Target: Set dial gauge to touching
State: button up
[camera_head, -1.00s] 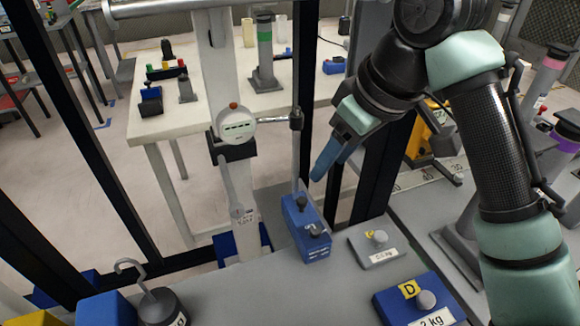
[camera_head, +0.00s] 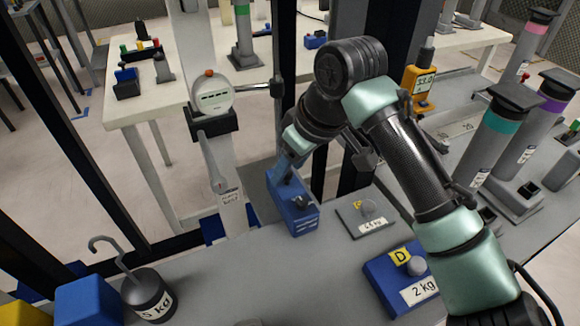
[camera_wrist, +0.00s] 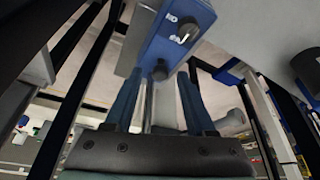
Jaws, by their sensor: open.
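The dial gauge (camera_head: 211,96), a round white face with an orange top button, hangs on a horizontal rod in front of a pale upright column. Whether its tip touches anything cannot be told. The blue stand base (camera_head: 298,212) with a dark knob sits on the grey bench at the column's right; it also shows in the wrist view (camera_wrist: 150,45). My gripper (camera_head: 285,170) is just above and behind the base, partly covering its post. In the wrist view my two blue fingers (camera_wrist: 158,100) are apart, with the base's knobs beyond them.
A 2 kg blue block (camera_head: 402,283) and a grey weight plate (camera_head: 368,217) lie right of the base. A hooked weight (camera_head: 148,292) stands front left. Dark frame posts rise close around my arm. The bench middle is clear.

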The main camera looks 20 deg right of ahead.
grip_shut()
dwell(0.3)
dwell(1.2)
